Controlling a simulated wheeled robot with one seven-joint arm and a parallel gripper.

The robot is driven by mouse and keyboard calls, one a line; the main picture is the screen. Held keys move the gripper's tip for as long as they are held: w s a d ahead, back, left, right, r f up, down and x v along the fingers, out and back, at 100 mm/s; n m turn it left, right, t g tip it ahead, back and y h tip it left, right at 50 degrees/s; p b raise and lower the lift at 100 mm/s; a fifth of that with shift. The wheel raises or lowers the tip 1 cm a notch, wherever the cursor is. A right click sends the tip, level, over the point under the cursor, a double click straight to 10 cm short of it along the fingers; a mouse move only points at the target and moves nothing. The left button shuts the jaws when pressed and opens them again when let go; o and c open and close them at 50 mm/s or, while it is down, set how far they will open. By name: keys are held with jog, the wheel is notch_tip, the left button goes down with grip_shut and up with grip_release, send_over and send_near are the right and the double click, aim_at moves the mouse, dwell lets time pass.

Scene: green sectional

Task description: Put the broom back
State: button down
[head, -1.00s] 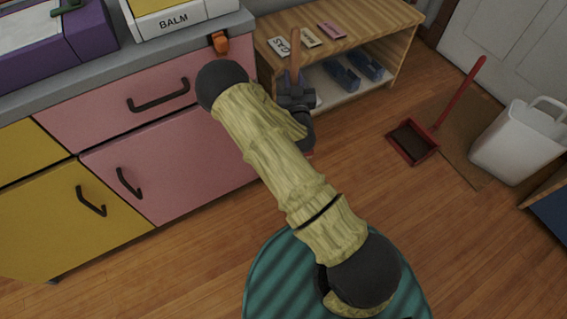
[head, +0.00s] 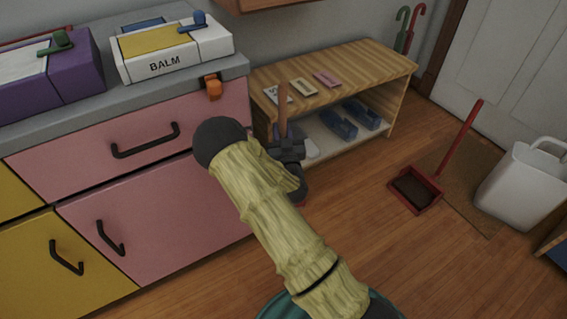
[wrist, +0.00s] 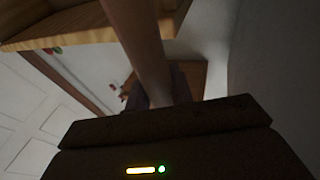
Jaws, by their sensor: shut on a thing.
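The broom shows as a brown stick handle (head: 283,106) standing roughly upright in my gripper (head: 287,148), in front of the wooden shelf's left end. My gripper is shut around the handle. The broom's lower end is largely hidden behind my arm. In the wrist view the handle (wrist: 138,45) rises out of the dark gripper at a slight tilt. An orange clip-like fitting (head: 211,87) is on the counter's right end, left of the handle and apart from it.
A wooden shelf (head: 365,65) with cards and blue items stands behind the broom. Pink drawers (head: 150,140) are at left. A red long-handled dustpan (head: 417,190) and a white bin (head: 522,185) stand at right. Wooden floor lies open between.

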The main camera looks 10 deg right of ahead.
jog(key=shift+d+f+b, duration=0.25)
jog(key=shift+f+b, duration=0.05)
jog(key=shift+f, duration=0.75)
jog(key=shift+d, duration=0.1)
jog(key=shift+f, duration=0.1)
notch_tip(320, 180, down, 3)
jog(key=shift+w+f+b, duration=0.15)
jog(key=shift+f+b, duration=0.05)
jog(key=shift+b, duration=0.95)
jog(key=shift+f, duration=0.1)
jog(key=c, duration=1.2)
grip_release()
jog(key=shift+f, duration=0.1)
jog(key=shift+c, duration=0.2)
